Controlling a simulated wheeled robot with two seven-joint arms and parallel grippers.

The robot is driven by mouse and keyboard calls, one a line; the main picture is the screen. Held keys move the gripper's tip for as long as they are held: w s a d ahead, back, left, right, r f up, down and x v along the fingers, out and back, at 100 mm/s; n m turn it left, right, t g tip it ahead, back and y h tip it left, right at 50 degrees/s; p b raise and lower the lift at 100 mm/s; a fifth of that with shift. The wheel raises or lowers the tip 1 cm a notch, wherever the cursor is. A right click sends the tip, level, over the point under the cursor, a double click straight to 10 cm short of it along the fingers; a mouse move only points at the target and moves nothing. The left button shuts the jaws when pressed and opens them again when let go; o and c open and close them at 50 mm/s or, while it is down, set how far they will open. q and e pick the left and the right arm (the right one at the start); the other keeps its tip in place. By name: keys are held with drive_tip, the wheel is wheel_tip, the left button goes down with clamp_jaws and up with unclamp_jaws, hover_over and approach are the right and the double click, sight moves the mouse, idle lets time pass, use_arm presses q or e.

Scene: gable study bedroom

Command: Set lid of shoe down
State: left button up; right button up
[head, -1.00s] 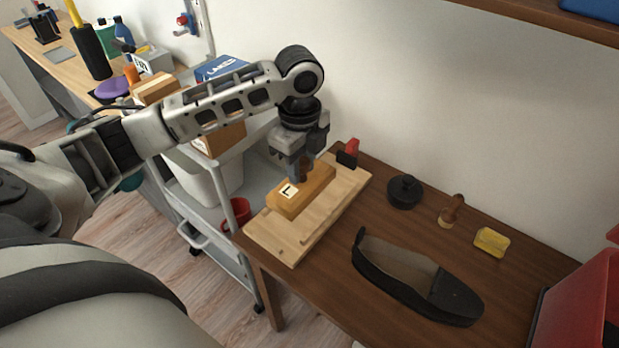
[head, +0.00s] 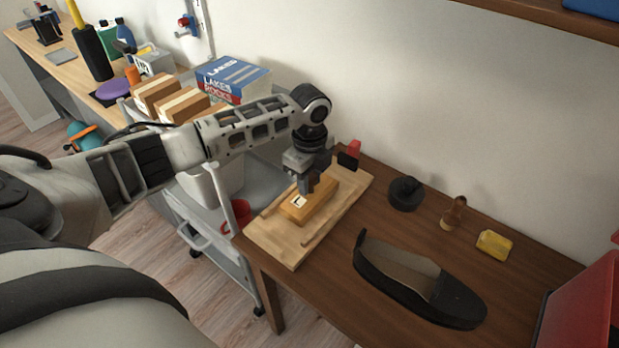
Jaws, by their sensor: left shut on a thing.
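My left gripper (head: 306,186) points down and is shut on an orange-brown wooden block (head: 318,204) with a white label marked L. The block is over a pale wooden board (head: 278,241) on the brown table; I cannot tell whether it touches the board. A black shoe (head: 418,283) with an open top lies to the right of the board. A round black tin or lid (head: 405,192) with a knob-like part on top is behind the shoe. No separate shoe lid can be made out. My right gripper is not in view.
A red and black item (head: 350,154) stands at the board's far end. A wooden-handled brush (head: 453,212) and a yellow block (head: 494,245) are at the table's back. A red case (head: 582,305) is at the right. A grey cart (head: 262,178) with boxes stands left.

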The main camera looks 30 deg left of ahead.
use_arm(q)
drive_tip(key=shift+f, duration=0.1)
drive_tip(key=o, duration=0.9)
wheel_tip(320, 180, up, 12)
drive_tip(key=shift+r, duration=0.15)
